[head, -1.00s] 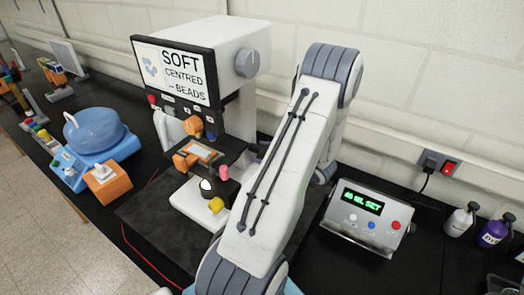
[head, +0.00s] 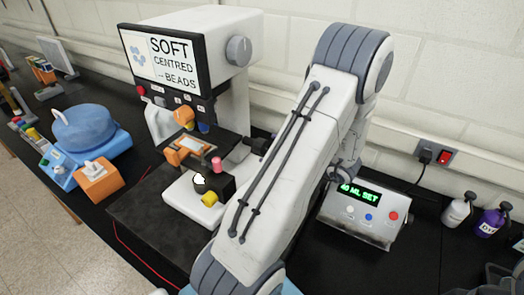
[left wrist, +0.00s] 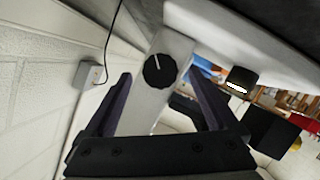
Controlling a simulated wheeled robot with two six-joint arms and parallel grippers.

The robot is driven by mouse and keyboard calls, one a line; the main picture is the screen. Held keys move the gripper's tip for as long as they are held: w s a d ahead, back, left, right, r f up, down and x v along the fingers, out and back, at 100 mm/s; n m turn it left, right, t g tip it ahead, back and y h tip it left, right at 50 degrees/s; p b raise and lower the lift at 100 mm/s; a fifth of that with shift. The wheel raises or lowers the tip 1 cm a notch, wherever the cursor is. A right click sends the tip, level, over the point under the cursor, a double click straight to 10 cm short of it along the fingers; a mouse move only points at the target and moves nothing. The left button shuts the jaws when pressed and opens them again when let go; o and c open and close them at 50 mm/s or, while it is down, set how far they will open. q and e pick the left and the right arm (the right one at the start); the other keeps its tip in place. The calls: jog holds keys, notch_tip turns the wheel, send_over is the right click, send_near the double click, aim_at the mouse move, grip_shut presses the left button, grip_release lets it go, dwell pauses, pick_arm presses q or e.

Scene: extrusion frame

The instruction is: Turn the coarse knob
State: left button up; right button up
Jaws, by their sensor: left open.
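A round black knob (left wrist: 159,71) with a white pointer line sits on a pale column in the left wrist view. I take it for the coarse knob. A dark knob shape (head: 256,145) shows on the right side of the bead-screen machine (head: 240,95) in the head view, partly behind my arm. My left gripper (left wrist: 160,76) is open, its two dark fingers spread to either side of the knob in the picture. I cannot tell how far the fingertips are from it. My right gripper is out of view.
The machine also has a grey knob (head: 239,51) high up, a yellow knob (head: 209,199) and a pink knob (head: 216,163). A display box (head: 365,218) stands to the right, near bottles (head: 458,212). A blue round device (head: 85,130) stands left. The wall is close behind.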

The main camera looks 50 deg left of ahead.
pick_arm(q)
jog(key=shift+v, duration=1.5)
